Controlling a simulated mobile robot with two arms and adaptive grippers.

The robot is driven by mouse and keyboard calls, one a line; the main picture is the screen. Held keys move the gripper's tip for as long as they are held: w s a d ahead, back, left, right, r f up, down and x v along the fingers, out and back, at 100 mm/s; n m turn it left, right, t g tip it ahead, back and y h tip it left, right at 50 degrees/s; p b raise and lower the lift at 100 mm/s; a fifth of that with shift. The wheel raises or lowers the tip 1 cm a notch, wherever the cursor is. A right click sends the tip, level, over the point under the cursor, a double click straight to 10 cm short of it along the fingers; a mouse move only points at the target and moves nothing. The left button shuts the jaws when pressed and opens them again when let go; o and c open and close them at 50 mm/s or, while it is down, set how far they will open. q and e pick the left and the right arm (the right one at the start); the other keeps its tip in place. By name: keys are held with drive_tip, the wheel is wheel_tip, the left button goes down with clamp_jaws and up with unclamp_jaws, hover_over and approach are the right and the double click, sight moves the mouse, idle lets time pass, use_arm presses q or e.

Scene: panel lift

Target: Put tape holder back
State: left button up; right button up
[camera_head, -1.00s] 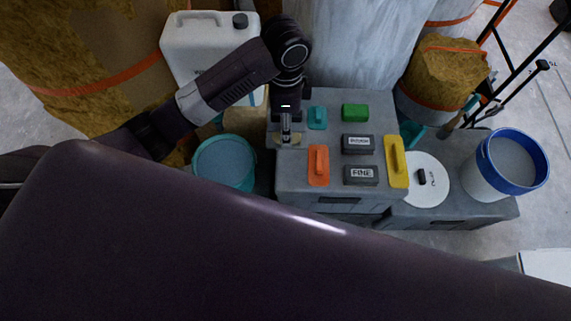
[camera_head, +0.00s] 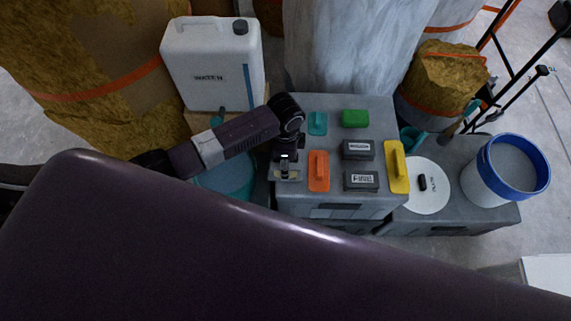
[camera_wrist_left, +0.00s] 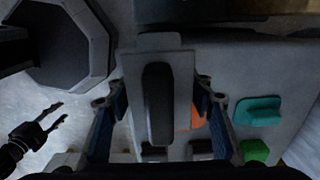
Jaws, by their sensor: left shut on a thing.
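My left gripper (camera_head: 286,170) is over the left edge of the grey box top. It is shut on a flat pale grey piece with a dark rounded bar, which I take for the tape holder (camera_wrist_left: 158,100). In the left wrist view the blue finger pads stand on both sides of it. In the head view only a small pale part of it (camera_head: 288,177) shows under the gripper, left of the orange float. I cannot tell whether it touches the box. My right gripper (camera_wrist_left: 64,110) shows small in the left wrist view, fingers apart and empty.
The grey box (camera_head: 335,198) carries an orange float (camera_head: 318,170), a yellow float (camera_head: 397,165), a teal float (camera_head: 317,123), a green block (camera_head: 355,118) and two dark labelled blocks (camera_head: 361,181). A white jerrycan (camera_head: 210,85) and teal bucket (camera_head: 230,182) stand left.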

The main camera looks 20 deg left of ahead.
use_arm(q)
drive_tip(key=shift+f, duration=0.7)
drive_tip(key=o, duration=1.2)
wheel_tip(320, 180, up, 12)
drive_tip(key=shift+r+p, duration=0.1)
drive_tip(key=shift+p, duration=0.2)
